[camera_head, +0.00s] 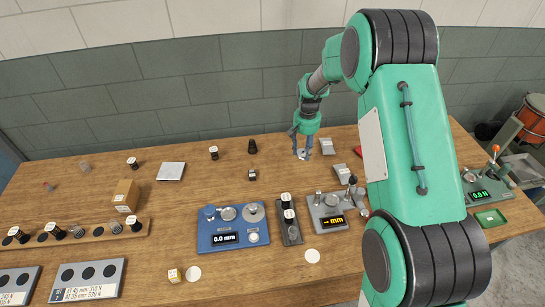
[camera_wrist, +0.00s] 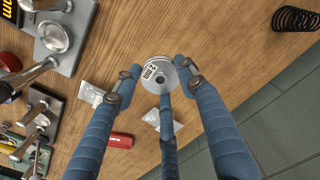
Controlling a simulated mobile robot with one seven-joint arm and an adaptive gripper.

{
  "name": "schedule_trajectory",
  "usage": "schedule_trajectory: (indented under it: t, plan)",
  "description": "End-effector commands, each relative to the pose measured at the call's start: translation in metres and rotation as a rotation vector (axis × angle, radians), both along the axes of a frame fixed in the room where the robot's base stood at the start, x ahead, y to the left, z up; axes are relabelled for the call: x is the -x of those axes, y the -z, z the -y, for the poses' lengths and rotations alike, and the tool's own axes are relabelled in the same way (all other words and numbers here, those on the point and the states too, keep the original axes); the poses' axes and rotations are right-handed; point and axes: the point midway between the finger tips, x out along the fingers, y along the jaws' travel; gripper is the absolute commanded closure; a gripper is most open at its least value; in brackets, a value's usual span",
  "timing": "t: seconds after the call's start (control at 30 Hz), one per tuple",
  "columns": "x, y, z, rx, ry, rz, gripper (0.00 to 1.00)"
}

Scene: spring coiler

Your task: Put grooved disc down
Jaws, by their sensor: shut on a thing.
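The grooved disc (camera_wrist: 155,72) is a small pale grey metal disc with a hole and a printed label. In the wrist view it sits between the fingertips of my gripper (camera_wrist: 160,76), which is shut on it. In the head view my gripper (camera_head: 304,145) points down near the back edge of the wooden table, and the disc shows only as a small pale patch between the fingers. I cannot tell whether the disc touches the wood.
A black spring (camera_wrist: 296,19) is at upper right. A blue gauge (camera_head: 233,228) and grey gauge (camera_head: 335,211) stand nearer the front.

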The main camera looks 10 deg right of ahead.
Motion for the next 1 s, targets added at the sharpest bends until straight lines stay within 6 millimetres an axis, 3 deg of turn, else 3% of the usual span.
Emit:
schedule_trajectory:
  t: [0.27,0.47,0.67,1.0]
  plan:
    - [-0.003,-0.001,-0.008,0.0,-0.008,0.001,0.96]
    - [-0.01,-0.001,-0.039,0.0,-0.04,0.0,0.96]
    - [-0.021,-0.002,-0.098,-0.001,-0.098,0.0,0.96]
    - [-0.028,-0.003,-0.226,-0.001,-0.217,-0.001,0.96]
